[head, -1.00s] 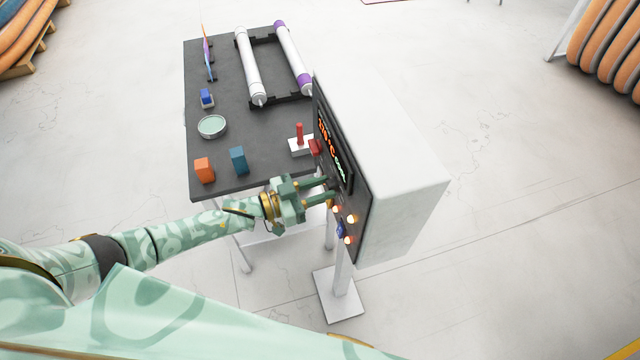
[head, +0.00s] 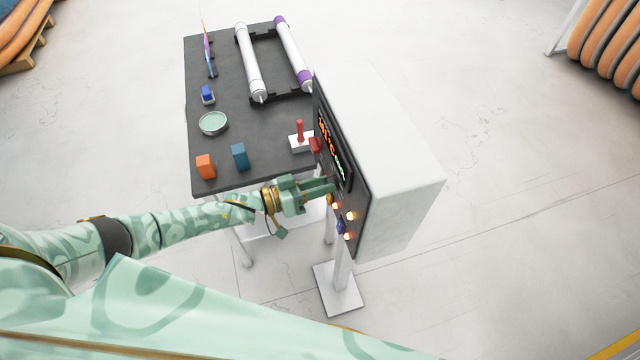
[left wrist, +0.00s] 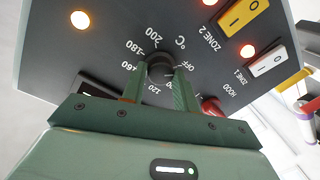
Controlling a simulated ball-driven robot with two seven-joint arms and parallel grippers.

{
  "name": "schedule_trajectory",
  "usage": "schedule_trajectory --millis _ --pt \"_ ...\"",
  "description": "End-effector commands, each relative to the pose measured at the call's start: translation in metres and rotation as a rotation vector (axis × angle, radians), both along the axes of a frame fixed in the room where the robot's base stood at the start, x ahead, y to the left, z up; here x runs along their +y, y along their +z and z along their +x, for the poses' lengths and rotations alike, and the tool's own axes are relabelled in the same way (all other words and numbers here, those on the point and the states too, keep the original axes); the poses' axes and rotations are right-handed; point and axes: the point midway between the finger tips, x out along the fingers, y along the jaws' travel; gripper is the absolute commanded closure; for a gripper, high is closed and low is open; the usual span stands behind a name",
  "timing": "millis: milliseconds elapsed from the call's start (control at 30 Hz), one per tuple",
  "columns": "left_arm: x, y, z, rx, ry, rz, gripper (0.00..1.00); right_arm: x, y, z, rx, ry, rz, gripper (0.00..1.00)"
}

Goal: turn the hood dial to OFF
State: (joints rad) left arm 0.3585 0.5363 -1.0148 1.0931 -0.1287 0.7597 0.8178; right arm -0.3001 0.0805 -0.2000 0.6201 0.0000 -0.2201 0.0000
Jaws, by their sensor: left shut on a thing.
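The control box (head: 390,150) has a dark front panel with a lit display (head: 334,150). In the left wrist view a dark round dial (left wrist: 160,61) sits on that panel, ringed by temperature numbers, a °C mark and the word OFF (left wrist: 182,68). My left gripper (head: 332,187) is at the panel, and in the left wrist view its two green fingers (left wrist: 159,76) lie on either side of the dial, shut on it. The fingers cover part of the dial and scale, and I cannot tell where its pointer stands. My right gripper is not in view.
Beside the dial are a yellow switch (left wrist: 243,12), a white switch (left wrist: 267,61), lit lamps (left wrist: 80,19) and a red part (left wrist: 212,105) near the HOOD label. The dark table (head: 245,135) behind holds blocks, a round dish (head: 213,123) and rollers (head: 250,65).

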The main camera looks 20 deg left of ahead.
Motion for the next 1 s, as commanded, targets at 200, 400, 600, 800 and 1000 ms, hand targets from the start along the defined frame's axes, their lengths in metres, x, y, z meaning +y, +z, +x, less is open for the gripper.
schedule_trajectory --millis 200,400,600,800,1000 --pt "0.000 -0.002 -0.001 0.004 0.000 0.002 0.93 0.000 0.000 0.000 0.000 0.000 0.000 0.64" --pt "0.000 -0.002 -0.001 0.003 0.000 0.002 0.49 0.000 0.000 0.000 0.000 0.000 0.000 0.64" --pt "0.000 -0.001 -0.001 0.002 0.000 0.000 0.49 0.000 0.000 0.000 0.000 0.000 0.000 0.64" --pt "0.001 -0.001 -0.001 0.001 0.000 0.001 0.49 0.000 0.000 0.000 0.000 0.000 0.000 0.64" --pt "0.024 0.000 -0.019 0.003 0.000 0.004 0.49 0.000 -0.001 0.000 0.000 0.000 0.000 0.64"
